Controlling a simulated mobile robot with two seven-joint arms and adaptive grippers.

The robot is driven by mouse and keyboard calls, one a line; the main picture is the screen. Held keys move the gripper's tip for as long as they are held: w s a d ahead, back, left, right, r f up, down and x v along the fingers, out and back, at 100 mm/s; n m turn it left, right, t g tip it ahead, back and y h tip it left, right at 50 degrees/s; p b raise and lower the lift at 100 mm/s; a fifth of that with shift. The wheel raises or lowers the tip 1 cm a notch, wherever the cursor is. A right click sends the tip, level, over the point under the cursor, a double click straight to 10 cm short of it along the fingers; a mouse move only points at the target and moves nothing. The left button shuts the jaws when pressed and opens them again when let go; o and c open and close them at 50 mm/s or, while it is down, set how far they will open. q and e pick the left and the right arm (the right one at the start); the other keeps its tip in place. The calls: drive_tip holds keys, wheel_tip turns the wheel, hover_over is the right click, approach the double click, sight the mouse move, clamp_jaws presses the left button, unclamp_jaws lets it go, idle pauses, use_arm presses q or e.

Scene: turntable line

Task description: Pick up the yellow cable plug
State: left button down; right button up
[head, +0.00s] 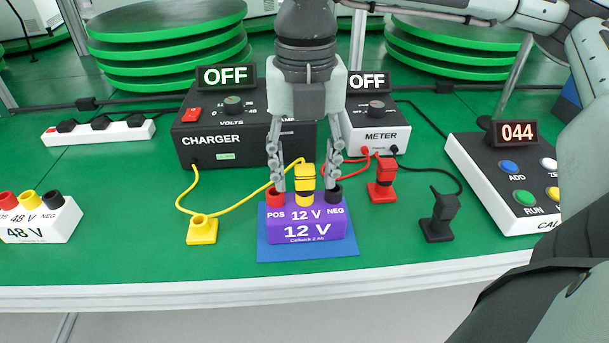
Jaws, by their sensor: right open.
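The yellow cable plug (304,177) stands upright at the middle yellow post of the purple 12 V pack (305,232), between the red POS post (275,197) and the black NEG post (333,194). Its yellow cable (247,203) curves left and back to the charger (240,148). My right gripper (304,189) points down over the pack, open, with one finger on each side of the plug. The fingers look apart from the plug, and the fingertips are close to the outer posts. My left gripper is not in view.
An empty yellow holder (202,231) is left of the pack. A red plug (382,182) and a black plug (439,216) stand to its right, cabled to the meter (378,138). A 48 V pack (40,219) is far left, a button box (500,185) right.

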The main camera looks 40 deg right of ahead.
sight(302, 167)
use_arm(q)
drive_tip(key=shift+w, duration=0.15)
use_arm(e)
drive_tip(key=shift+f, duration=0.1)
drive_tip(key=shift+c, duration=0.4)
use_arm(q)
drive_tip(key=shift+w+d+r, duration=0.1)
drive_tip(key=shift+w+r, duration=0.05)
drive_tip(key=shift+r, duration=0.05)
use_arm(e)
drive_tip(key=c, duration=1)
drive_tip(key=shift+c, duration=0.2)
